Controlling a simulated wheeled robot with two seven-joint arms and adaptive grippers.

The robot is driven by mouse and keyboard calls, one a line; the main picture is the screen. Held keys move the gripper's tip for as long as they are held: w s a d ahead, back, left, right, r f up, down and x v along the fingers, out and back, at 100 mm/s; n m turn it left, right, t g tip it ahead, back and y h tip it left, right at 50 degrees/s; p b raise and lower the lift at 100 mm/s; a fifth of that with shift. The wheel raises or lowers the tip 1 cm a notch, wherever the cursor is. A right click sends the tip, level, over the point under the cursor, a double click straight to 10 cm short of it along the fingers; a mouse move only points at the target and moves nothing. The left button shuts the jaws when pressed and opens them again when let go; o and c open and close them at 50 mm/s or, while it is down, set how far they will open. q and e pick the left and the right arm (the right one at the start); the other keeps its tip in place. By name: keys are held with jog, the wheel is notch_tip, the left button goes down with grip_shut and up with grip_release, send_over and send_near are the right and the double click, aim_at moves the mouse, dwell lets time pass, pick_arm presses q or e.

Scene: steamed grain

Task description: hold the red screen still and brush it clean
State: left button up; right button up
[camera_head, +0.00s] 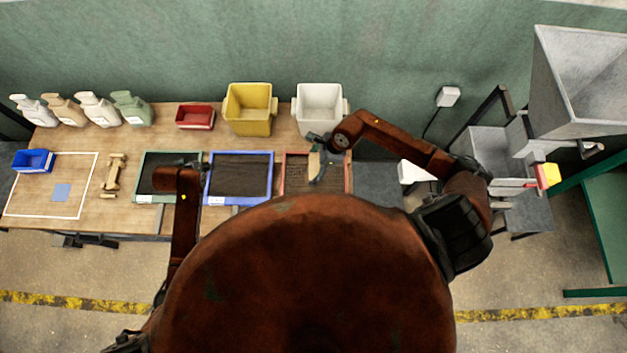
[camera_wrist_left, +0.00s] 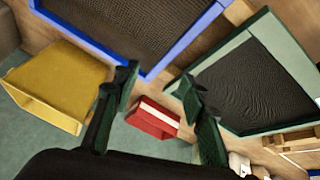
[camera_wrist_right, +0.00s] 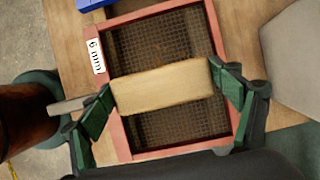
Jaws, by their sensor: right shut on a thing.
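The red screen (camera_head: 284,174) lies on the table right of the blue screen. In the right wrist view its red frame (camera_wrist_right: 120,137) surrounds dark mesh and carries a "6 mm" label. My right gripper (camera_head: 322,147) is shut on a pale wooden brush (camera_head: 314,165), holding it crosswise over the mesh. The brush block (camera_wrist_right: 163,86) hides the middle of the mesh; I cannot tell whether its underside touches. My left gripper (camera_wrist_left: 158,90) is open and empty, over the table near the green and blue screens, away from the red screen.
A blue screen (camera_head: 240,202) and a green screen (camera_head: 153,199) lie left of the red one. Yellow (camera_head: 248,108), white (camera_head: 319,108) and small red (camera_head: 195,117) bins stand behind. A grey hopper (camera_head: 580,85) stands far right. Several bottles line the back left.

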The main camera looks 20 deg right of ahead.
pick_arm(q)
jog(key=s+d, duration=0.2)
jog(key=d, duration=0.2)
jog(key=s+d+g, duration=0.1)
jog(key=s+d, duration=0.1)
jog(key=d, duration=0.3)
jog(key=s+d+m+g, duration=0.1)
jog(key=s+d, duration=0.2)
jog(key=d, duration=0.2)
jog(key=shift+r+h, duration=0.15)
jog(key=shift+h, duration=0.15)
jog(key=s+d+g, duration=0.2)
jog(key=s+d, duration=0.4)
jog(key=d, duration=0.1)
notch_tip(320, 180, up, 4)
jog(key=m+g+y, duration=0.1)
jog(key=m+y, duration=0.2)
send_over(314, 212)
notch_tip(314, 212, down, 11)
jog(key=shift+a+f, duration=0.1)
jog(key=shift+f, duration=0.1)
jog(key=shift+c, duration=0.7)
grip_shut()
